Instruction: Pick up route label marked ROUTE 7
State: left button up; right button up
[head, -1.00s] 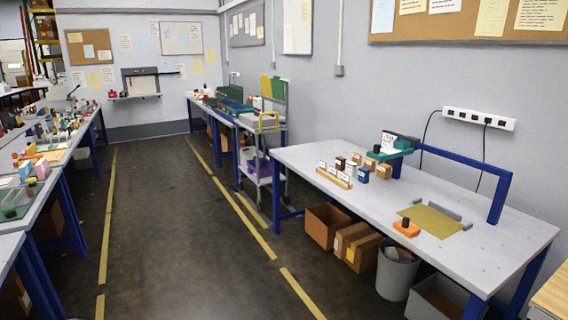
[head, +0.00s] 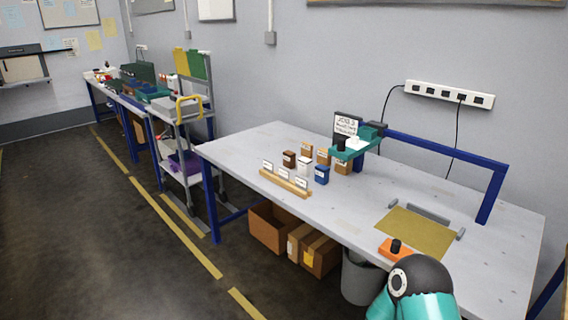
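A wooden strip holder (head: 290,187) stands near the front left edge of the grey table (head: 245,150). It holds a row of small white cards: a left card (head: 267,165), a middle card (head: 284,177) and a right card (head: 301,184). Their print is too small to read, so I cannot tell which one is marked ROUTE 7. A teal and black part of my arm shows at the bottom right, but no fingertips of either gripper are in view.
Several small brown, white and blue boxes, including a blue one (head: 321,175), stand behind the holder. A teal device (head: 357,145) with a job sign is farther back. A tan mat (head: 420,232) and an orange block (head: 396,249) lie at the right. Cardboard boxes sit below.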

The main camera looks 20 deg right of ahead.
aim_at(268, 166)
jog(key=z, duration=0.25)
jog(key=i, duration=0.95)
jog(key=z, duration=0.4)
